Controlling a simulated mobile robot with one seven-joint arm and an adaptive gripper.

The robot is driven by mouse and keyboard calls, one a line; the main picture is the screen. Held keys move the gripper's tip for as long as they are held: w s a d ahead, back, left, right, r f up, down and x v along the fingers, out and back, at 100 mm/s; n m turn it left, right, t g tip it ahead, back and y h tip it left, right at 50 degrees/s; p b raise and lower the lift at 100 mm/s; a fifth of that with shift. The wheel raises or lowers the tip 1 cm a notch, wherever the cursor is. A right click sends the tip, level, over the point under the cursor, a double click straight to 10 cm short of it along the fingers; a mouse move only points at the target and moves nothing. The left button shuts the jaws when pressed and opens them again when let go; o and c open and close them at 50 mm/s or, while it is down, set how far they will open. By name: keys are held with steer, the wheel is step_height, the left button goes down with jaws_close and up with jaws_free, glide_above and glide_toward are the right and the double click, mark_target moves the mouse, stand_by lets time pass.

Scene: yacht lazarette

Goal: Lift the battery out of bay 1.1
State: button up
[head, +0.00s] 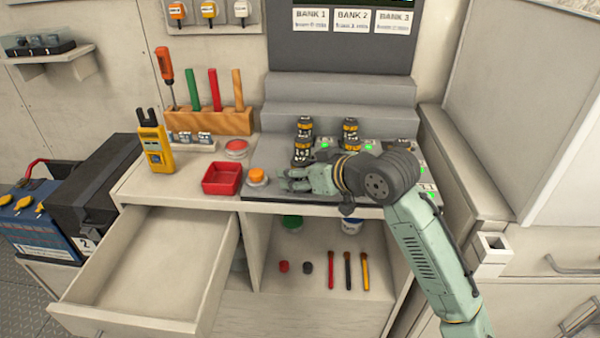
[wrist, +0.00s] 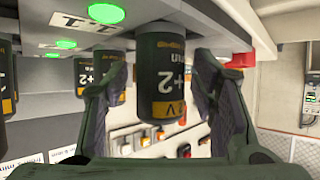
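The black battery (wrist: 160,75) with a gold band stands between or just beyond my gripper's fingers in the wrist view, which looks upside down. A "1.1" label (wrist: 88,22) and a green light (wrist: 104,13) are beside it. In the head view, the battery (head: 303,152) appears to be the near one at the left of the board, its lower part behind my gripper. My gripper (head: 288,180) is low over the board's front edge, pointing left. The gripper (wrist: 158,100) is open, with a visible gap at the left finger; contact at the right finger cannot be told.
Other batteries stand behind (head: 305,125) and to the right (head: 350,132). An orange button (head: 257,176) and a red tray (head: 222,178) lie left of my gripper. An open, empty drawer (head: 150,265) juts out at front left. Stepped grey blocks (head: 340,92) rise behind.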

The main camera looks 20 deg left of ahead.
jaws_close()
stand_by(0.4)
steer(key=shift+r, duration=0.15)
